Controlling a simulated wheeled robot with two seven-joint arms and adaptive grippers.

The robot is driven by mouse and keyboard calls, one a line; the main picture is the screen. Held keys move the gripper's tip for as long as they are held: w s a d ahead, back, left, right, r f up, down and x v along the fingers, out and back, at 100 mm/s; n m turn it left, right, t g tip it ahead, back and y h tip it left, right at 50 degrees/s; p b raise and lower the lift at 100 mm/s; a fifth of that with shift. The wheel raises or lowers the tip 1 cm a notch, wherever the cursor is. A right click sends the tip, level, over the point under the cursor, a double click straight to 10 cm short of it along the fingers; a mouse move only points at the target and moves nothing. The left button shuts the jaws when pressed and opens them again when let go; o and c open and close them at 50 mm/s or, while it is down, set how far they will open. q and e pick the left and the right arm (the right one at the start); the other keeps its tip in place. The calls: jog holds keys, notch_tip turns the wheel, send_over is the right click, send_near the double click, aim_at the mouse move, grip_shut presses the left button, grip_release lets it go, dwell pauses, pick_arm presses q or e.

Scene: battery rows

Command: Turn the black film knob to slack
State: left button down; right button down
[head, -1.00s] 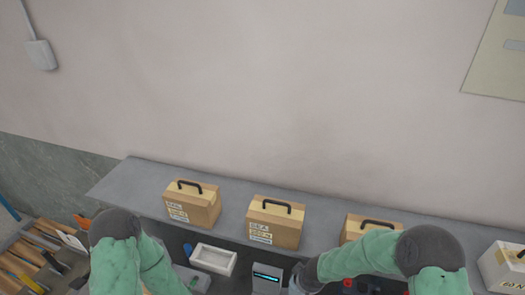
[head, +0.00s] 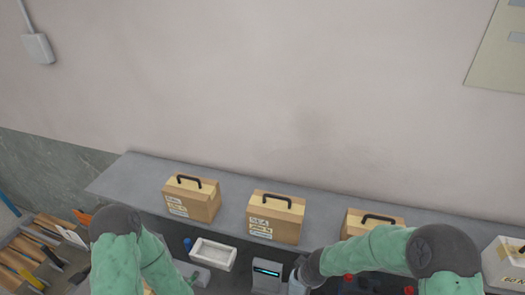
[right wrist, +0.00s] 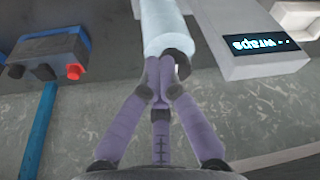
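In the right wrist view a pale blue-white roll (right wrist: 165,28) runs down from the top edge. A dark part at its near end, which looks like the black film knob (right wrist: 181,64), is partly covered by my fingers. My right gripper (right wrist: 160,68) has its purple fingers drawn close together at this end of the roll. Whether they are clamped on the knob or only beside it cannot be told. The knob's pointing direction is hidden. In the head view my right arm covers this spot, and my left gripper is below the frame.
A grey unit with a lit display (right wrist: 258,44) stands right of the roll. A box with red and black buttons (right wrist: 45,58) is at left. Cardboard boxes (head: 190,203) with handles line the back shelf (head: 135,178). A white tray (head: 213,254) sits in front; tools lie at far left.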

jog(key=v, duration=0.1)
jog(key=p+v, duration=0.1)
jog(key=v, duration=0.1)
jog(key=p+v, duration=0.1)
jog(key=shift+w+a+r, duration=0.15)
jog(key=shift+w+r, duration=0.15)
jog(key=shift+w, duration=0.05)
jog(key=shift+f, duration=0.1)
